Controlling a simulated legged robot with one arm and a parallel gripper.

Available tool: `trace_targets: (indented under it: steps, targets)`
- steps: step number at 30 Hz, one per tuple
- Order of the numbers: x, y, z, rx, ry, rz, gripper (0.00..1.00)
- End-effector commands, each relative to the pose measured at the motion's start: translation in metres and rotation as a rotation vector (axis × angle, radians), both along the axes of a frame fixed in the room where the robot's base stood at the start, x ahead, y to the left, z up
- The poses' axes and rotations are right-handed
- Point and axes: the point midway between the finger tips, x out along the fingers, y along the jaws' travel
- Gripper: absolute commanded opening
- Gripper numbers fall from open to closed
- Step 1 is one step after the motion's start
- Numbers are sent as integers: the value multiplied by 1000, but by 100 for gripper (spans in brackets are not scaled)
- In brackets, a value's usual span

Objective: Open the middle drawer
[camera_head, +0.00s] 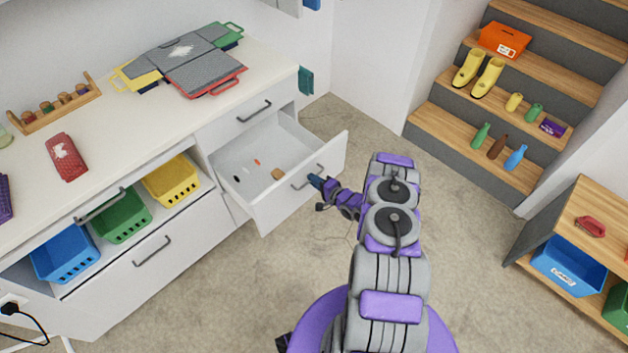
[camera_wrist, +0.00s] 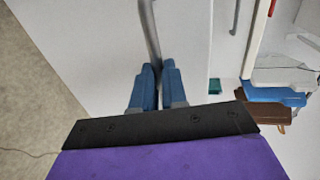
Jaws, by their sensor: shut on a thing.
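The middle drawer (camera_head: 255,170) of the white cabinet stands pulled out, with several small items lying on its floor. Its front panel (camera_head: 328,160) carries a grey bar handle (camera_head: 300,182). My gripper (camera_head: 317,182) is at that handle. In the wrist view my gripper's blue fingers (camera_wrist: 157,80) are closed around the grey handle bar (camera_wrist: 149,30), against the white drawer front (camera_wrist: 90,40). The fingers cover part of the handle. The drawer above (camera_head: 245,115) is shut.
The counter (camera_head: 120,100) holds folders (camera_head: 190,65), a red item (camera_head: 66,157) and a wooden rack (camera_head: 55,108). Blue, green and yellow baskets sit in the open shelf below. Wooden steps (camera_head: 460,125) with boots and bottles rise at right. The floor (camera_head: 240,290) before the cabinet is clear.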

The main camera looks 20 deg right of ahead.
Motion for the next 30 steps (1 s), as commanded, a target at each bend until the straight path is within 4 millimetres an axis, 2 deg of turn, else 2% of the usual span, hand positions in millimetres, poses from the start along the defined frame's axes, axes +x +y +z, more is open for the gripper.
trace_targets:
  steps: [4,5,12,22,26,30]
  targets:
    - [-2,0,-4,1,10,-1,0]
    - [-2,1,-4,1,10,-1,15]
    - [-2,0,-1,0,4,0,37]
    - [-7,-2,2,0,2,-1,37]
    - [-23,-8,6,2,3,-4,37]
    - [-50,-20,13,2,2,-7,37]
